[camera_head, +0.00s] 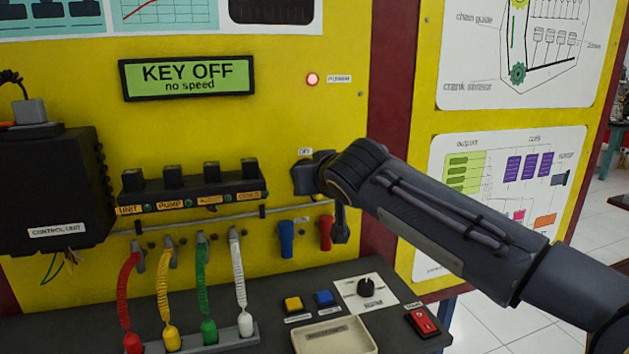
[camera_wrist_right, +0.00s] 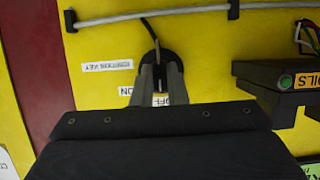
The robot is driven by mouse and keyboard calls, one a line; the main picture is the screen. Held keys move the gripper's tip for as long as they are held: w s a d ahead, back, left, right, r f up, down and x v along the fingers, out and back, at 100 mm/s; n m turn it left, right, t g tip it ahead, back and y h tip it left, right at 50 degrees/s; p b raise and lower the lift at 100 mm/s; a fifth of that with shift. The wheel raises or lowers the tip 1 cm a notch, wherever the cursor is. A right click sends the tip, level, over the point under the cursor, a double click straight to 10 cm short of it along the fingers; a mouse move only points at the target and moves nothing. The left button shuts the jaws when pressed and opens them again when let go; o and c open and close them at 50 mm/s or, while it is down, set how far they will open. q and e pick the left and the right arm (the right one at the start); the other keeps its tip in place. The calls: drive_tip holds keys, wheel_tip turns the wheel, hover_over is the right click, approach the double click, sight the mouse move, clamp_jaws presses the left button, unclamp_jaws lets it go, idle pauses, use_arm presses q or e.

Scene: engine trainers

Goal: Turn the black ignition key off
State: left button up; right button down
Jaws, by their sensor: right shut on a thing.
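The ignition switch sits on the yellow panel. In the right wrist view its dark round base (camera_wrist_right: 154,57) shows just beyond my fingertips, beside labels reading "IGNITION KEY", "ON" and "OFF". My right gripper (camera_wrist_right: 160,78) is shut on the black key, which is mostly hidden between its fingers; I cannot tell its exact angle. In the head view my right gripper (camera_head: 306,176) is against the panel below an "OFF" label and covers the key. The display (camera_head: 188,78) reads "KEY OFF" and "no speed". My left gripper is not in view.
A shelf of labelled black blocks (camera_head: 190,193) stands left of my right gripper. Blue (camera_head: 286,238) and red (camera_head: 325,232) hanging pieces are below it. The bench holds coloured coiled leads, a tray (camera_head: 334,338), a knob and a red switch (camera_head: 422,322). A red lamp (camera_head: 312,79) is lit.

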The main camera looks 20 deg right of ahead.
drive_tip(key=shift+f, duration=0.1)
drive_tip(key=c, duration=1.4)
unclamp_jaws()
drive_tip(key=shift+c, duration=0.2)
drive_tip(key=v, duration=0.7)
drive_tip(key=shift+s, duration=0.35)
